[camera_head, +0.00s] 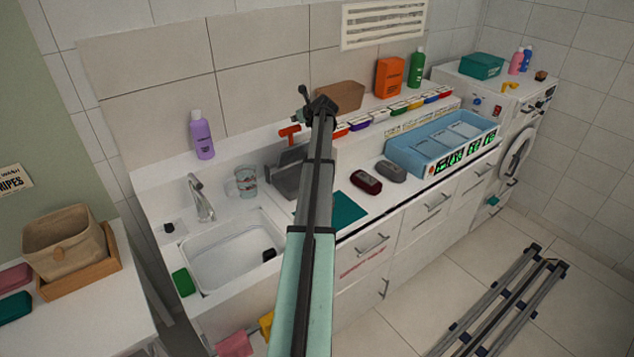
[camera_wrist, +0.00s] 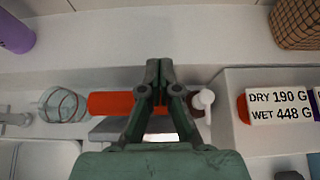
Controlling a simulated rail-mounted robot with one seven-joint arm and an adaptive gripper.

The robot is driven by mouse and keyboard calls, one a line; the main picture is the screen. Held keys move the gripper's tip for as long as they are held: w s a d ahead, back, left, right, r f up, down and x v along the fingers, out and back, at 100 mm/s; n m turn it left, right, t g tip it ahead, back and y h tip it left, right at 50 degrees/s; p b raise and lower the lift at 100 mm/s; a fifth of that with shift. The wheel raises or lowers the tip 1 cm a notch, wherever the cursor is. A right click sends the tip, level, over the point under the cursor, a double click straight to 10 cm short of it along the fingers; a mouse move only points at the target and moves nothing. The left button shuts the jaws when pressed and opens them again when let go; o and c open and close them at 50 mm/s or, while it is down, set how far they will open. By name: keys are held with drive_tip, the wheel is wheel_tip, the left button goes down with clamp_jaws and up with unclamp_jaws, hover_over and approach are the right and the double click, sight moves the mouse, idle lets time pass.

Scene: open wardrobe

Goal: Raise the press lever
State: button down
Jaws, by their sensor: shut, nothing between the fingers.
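The press (camera_head: 289,178) is a grey device on the counter right of the sink, partly hidden behind my arm. An orange-red handle (camera_head: 289,132), which looks like its lever, shows above it. In the wrist view the orange-red bar (camera_wrist: 108,104) lies sideways, with grey press parts (camera_wrist: 108,128) below it in the picture. My gripper (camera_head: 300,117) is above the press, close to the handle. In the wrist view my gripper (camera_wrist: 160,66) has its fingertips together and empty, overlapping the bar in the picture. I cannot tell whether they touch it.
A glass (camera_head: 246,181) and a faucet (camera_head: 201,200) stand left of the press. A white nozzle (camera_wrist: 205,98) is close right of my fingers. A wicker basket (camera_head: 340,96) and labelled boxes (camera_head: 398,105) line the back ledge. A blue tray (camera_head: 412,160) stands right.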

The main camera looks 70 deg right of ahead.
drive_tip(key=shift+w+d+g+y, duration=0.4)
drive_tip(key=shift+w+d+g, duration=0.05)
drive_tip(key=shift+w+g, duration=0.25)
drive_tip(key=shift+r, duration=0.15)
idle(0.8)
